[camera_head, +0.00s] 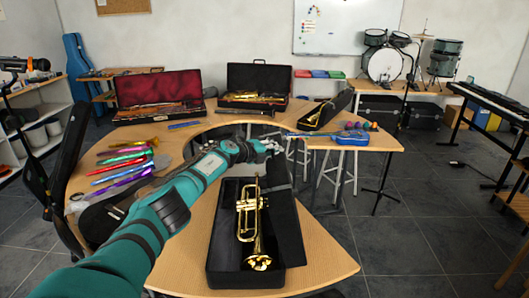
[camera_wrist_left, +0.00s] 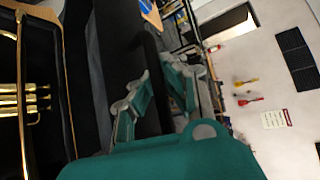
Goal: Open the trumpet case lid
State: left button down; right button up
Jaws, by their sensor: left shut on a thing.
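The black trumpet case (camera_head: 216,262) stands on the near part of the curved wooden table, with a gold trumpet (camera_head: 256,225) lying inside. Its lid (camera_head: 287,232) is raised along the right side, so the trumpet is uncovered. My left gripper (camera_head: 271,147) reaches from the left over the far end of the case and is shut on the lid near its far edge. In the left wrist view, the fingers (camera_wrist_left: 158,92) are on either side of the dark lid, and part of the trumpet (camera_wrist_left: 22,100) shows at the left. My right gripper is not in view.
Several coloured wind instruments (camera_head: 122,160) lie on the table's left. Other open cases stand at the back, one with a red lining (camera_head: 158,88). The table's near right is clear.

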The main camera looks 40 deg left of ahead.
pick_arm(q)
jog(key=shift+w+d+r+g, duration=0.15)
jog(key=shift+w+d+g, duration=0.15)
jog(key=shift+w+d, duration=0.5)
jog(key=shift+s, duration=0.15)
jog(key=c, duration=1.4)
grip_release()
jog(key=shift+d, duration=0.1)
jog(key=shift+o, duration=0.2)
jog(key=shift+s, duration=0.15)
jog(key=shift+s+a+r, duration=0.2)
jog(key=shift+s+a, duration=0.1)
jog(key=shift+s, duration=0.2)
jog(key=v, duration=1)
jog(key=shift+s+d+r, duration=0.15)
jog(key=shift+s+d, duration=0.1)
jog(key=shift+s, duration=0.1)
